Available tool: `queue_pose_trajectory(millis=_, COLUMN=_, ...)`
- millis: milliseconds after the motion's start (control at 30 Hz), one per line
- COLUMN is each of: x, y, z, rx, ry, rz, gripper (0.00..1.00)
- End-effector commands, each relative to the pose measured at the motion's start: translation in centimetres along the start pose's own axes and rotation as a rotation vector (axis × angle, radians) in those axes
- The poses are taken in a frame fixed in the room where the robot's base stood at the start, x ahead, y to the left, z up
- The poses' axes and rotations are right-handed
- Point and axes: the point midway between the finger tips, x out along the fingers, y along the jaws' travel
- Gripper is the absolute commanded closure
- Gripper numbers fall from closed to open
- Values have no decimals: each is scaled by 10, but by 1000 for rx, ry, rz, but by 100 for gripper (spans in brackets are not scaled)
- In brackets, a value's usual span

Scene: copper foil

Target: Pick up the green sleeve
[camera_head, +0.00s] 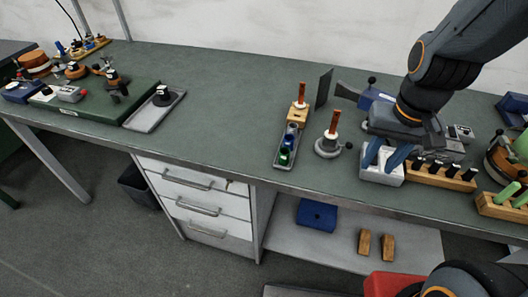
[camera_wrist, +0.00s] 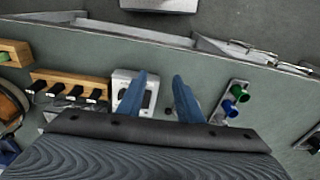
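The green sleeve (camera_head: 284,155) sits at the near end of a narrow grey tray (camera_head: 281,164) on the bench. A blue sleeve (camera_head: 290,138) is just behind it in the tray. In the wrist view the green sleeve (camera_wrist: 239,92) is right of my fingers, with a blue sleeve (camera_wrist: 230,107) beside it. My gripper (camera_head: 379,166) is open and empty, well to the right of the green sleeve. Its blue fingers stand apart in the wrist view (camera_wrist: 160,76), over or in front of a white-grey box (camera_head: 381,173).
A grey round base with a copper-coloured post (camera_head: 331,138) stands between the tray and my gripper. A wooden block with black knobs (camera_head: 440,174) and one with green handles (camera_head: 495,206) are to the right. The bench left of the tray is clear.

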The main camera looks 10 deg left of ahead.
Motion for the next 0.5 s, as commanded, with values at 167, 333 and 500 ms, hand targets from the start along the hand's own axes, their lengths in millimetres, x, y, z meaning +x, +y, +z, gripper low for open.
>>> queue_pose_trajectory(millis=167, x=6, y=-46, z=-24, rx=372, ry=-85, rz=-68, gripper=68)
queue_pose_trajectory(millis=333, x=10, y=-113, z=-45, rx=803, ry=-229, rz=-129, gripper=68)
queue_pose_trajectory(millis=500, x=9, y=-165, z=-58, rx=1107, ry=-360, rz=-150, gripper=68)
